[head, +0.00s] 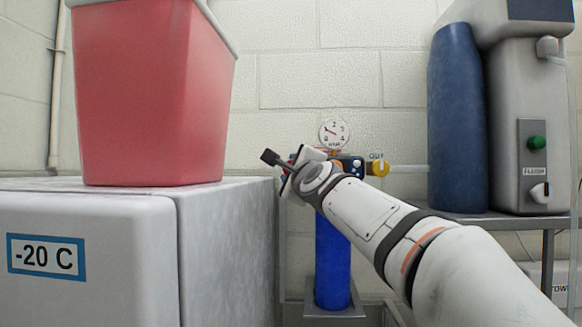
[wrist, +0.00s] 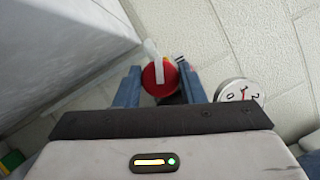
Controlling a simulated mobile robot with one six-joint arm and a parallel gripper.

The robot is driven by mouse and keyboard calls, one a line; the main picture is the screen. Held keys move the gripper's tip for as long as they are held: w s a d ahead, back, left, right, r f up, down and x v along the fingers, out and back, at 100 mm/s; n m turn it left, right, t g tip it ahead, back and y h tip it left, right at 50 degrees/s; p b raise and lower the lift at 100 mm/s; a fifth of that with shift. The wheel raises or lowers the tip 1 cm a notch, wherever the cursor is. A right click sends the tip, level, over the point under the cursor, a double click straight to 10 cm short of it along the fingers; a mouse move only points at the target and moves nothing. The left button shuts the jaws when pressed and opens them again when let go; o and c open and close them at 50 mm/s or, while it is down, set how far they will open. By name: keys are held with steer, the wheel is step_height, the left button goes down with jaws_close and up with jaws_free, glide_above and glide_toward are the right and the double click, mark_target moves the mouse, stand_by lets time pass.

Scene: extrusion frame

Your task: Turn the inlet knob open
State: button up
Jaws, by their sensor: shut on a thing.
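The inlet knob shows in the wrist view as a red round knob (wrist: 150,80) with a white pointer bar across its face. My gripper (wrist: 160,70) has its two blue fingers on either side of the red knob and is shut on it. In the head view my gripper (head: 291,172) is at the left end of the valve assembly, and the wrist hides nearly all of the inlet knob. A round pressure gauge (head: 334,131) stands above the assembly; it also shows in the wrist view (wrist: 238,94). A yellow knob (head: 377,168) marked OUT is on the right.
A blue cylinder (head: 332,262) stands below the assembly. A freezer marked -20 C (head: 90,245) with a red bin (head: 150,95) on top is close on the left. A grey machine (head: 515,120) and a dark blue tank (head: 457,120) stand on a shelf at right.

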steer(key=shift+r+n+g+p, duration=0.15)
steer(key=shift+n+g+p, duration=0.75)
steer(key=shift+n+p, duration=1.4)
steer(key=o, duration=1)
steer(key=shift+c, duration=0.2)
steer(key=b+v, duration=0.2)
steer(key=v, duration=0.5)
steer(key=shift+s+d, duration=0.15)
steer(key=shift+s, duration=0.2)
